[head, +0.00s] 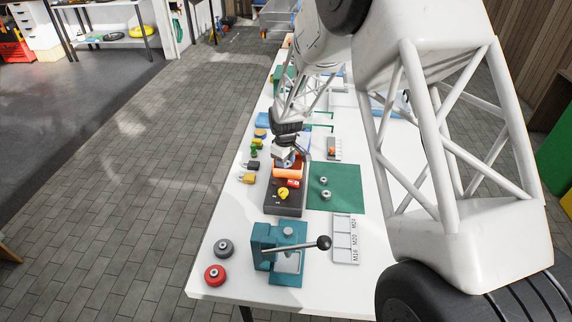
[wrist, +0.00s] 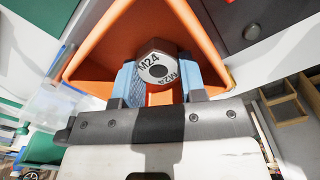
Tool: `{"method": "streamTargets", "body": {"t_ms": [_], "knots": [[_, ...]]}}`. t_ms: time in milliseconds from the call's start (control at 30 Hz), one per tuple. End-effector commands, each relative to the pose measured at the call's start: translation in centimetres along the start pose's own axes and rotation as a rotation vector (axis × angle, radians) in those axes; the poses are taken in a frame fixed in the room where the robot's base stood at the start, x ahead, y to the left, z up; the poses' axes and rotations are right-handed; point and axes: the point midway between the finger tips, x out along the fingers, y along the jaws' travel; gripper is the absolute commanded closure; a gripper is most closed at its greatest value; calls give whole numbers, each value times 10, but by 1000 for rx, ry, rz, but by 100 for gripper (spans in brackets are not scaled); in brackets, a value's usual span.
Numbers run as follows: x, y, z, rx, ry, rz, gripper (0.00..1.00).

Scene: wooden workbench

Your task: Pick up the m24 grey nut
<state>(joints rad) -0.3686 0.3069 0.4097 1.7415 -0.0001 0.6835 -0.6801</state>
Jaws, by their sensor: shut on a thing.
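The grey nut (wrist: 154,66), marked M24, sits between the two blue fingertips of my gripper (wrist: 160,78) in the wrist view. My gripper is shut on it, and its marked face points toward the camera. Behind the nut is an orange bin (wrist: 93,58) with sloping walls. In the head view my gripper (head: 285,162) is at the orange bin (head: 288,173) on the workbench, and the nut is hidden there. I cannot tell whether the nut touches the bin.
Two other nuts (head: 326,194) lie on a green mat (head: 347,184) right of the bin. A tray (head: 345,254) labelled M16, M20 and M24 lies nearer. A teal press (head: 262,243) with a black-knobbed lever stands at the front, beside red and grey round parts (head: 215,275).

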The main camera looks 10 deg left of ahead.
Motion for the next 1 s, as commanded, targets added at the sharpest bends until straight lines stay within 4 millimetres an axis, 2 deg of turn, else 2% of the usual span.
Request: {"method": "streamTargets", "body": {"t_ms": [267, 700, 1000], "knots": [[-20, 0, 0, 0, 1, 1, 92], [-82, 0, 0, 0, 2, 2, 92], [-99, 0, 0, 0, 0, 0, 92]]}}
